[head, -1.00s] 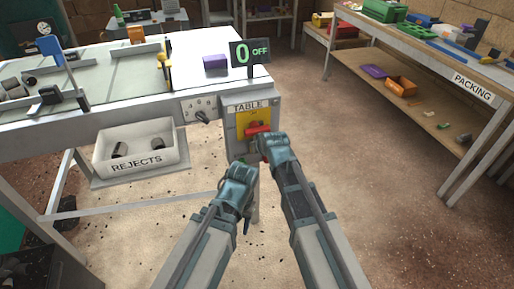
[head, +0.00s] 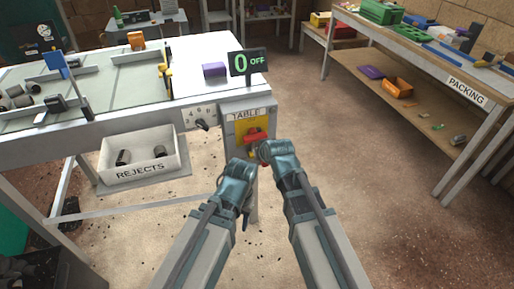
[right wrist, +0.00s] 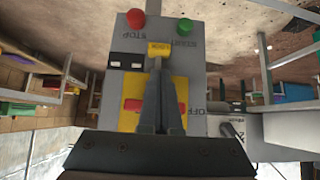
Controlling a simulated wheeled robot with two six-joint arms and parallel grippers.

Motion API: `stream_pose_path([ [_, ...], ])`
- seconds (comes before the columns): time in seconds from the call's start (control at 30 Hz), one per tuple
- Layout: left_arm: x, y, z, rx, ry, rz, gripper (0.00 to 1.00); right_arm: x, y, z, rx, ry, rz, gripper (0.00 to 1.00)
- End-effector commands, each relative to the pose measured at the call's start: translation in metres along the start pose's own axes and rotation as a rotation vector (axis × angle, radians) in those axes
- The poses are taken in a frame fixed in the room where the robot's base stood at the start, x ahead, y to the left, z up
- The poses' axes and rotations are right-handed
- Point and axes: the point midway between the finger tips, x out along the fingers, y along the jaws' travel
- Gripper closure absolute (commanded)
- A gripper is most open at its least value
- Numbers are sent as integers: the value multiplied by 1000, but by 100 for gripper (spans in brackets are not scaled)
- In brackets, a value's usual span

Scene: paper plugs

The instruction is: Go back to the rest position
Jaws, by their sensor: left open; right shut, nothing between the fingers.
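My left gripper (head: 246,170) is open and empty in the middle of the head view, low in front of the TABLE switch box. My right gripper (head: 262,152) is beside it, just in front of the red switch handle (head: 255,137) on its yellow plate (head: 249,127). In the right wrist view its fingers (right wrist: 158,75) are shut with nothing between them. They overlap the yellow plate (right wrist: 131,90) and the red handle (right wrist: 134,105); I cannot tell if they touch anything. The display (head: 248,62) above the box reads 0 OFF.
The conveyor table (head: 200,85) holds a purple block (head: 214,69). A rejects bin (head: 143,158) with dark cylinders hangs below it. The packing bench (head: 440,65) stands at right. Floor (head: 350,130) between them is open.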

Motion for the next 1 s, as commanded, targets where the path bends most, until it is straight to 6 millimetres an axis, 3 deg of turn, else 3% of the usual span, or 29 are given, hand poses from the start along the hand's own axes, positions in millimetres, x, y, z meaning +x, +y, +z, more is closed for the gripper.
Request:
stream_pose_path([
  [0.03,-13,-1,1,0,0,0,50,-16,0,-4,0,2,0,100],
  [0.13,-20,-2,1,0,0,0,50,-26,0,-4,0,4,1,100],
  [0.57,-21,-2,1,0,0,0,50,-29,-2,4,-3,-21,0,100],
  [0.67,-21,-2,1,0,0,0,50,-36,-9,31,-12,-124,-3,100],
  [0.77,-21,-2,1,0,0,0,50,-50,-17,75,-28,-296,0,100],
  [0.9,-21,-2,1,0,0,0,50,-79,-22,129,-44,-523,22,100],
  [1.0,-21,-2,1,0,0,0,50,-101,-23,158,-50,-659,43,100],
])
